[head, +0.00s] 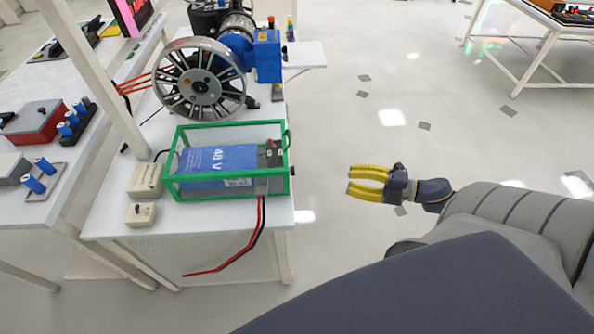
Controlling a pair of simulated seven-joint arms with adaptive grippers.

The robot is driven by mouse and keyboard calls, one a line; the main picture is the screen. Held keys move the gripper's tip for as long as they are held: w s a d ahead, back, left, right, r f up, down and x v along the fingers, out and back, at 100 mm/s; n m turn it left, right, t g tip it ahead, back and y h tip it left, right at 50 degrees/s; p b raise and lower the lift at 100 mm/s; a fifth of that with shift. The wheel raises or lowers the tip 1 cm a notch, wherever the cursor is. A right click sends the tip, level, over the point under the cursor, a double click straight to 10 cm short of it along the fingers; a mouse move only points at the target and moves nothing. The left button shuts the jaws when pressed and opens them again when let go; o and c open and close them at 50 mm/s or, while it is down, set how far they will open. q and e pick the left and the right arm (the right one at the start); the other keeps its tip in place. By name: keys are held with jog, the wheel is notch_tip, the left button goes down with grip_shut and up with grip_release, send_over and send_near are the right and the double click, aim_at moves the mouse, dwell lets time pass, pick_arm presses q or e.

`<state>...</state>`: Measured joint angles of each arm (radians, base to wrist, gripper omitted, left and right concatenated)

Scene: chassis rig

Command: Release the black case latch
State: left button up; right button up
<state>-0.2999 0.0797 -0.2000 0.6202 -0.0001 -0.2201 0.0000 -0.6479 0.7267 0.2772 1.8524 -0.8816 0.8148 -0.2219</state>
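A green-framed clear case (230,195) stands on the white table and holds a blue battery block (215,160) marked 48 V. A small black part (293,171) sits on the case's right front upright; it looks like the latch, but it is too small to tell its position. My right gripper (350,181) has yellow fingers that point left toward the case. The fingers are apart with nothing between them. It is to the right of the case, clear of it and beyond the table's right edge. My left gripper is not in view.
A spoked wheel with a blue motor (237,48) stands behind the case. Beige boxes (146,180) sit to its left. Red and black cables (240,250) hang over the front edge. A white post (95,75) rises at left. The floor right of the table is open.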

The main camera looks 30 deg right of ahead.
aim_at(293, 171)
jog(key=x, duration=1.7)
jog(key=shift+a, duration=0.35)
grip_shut()
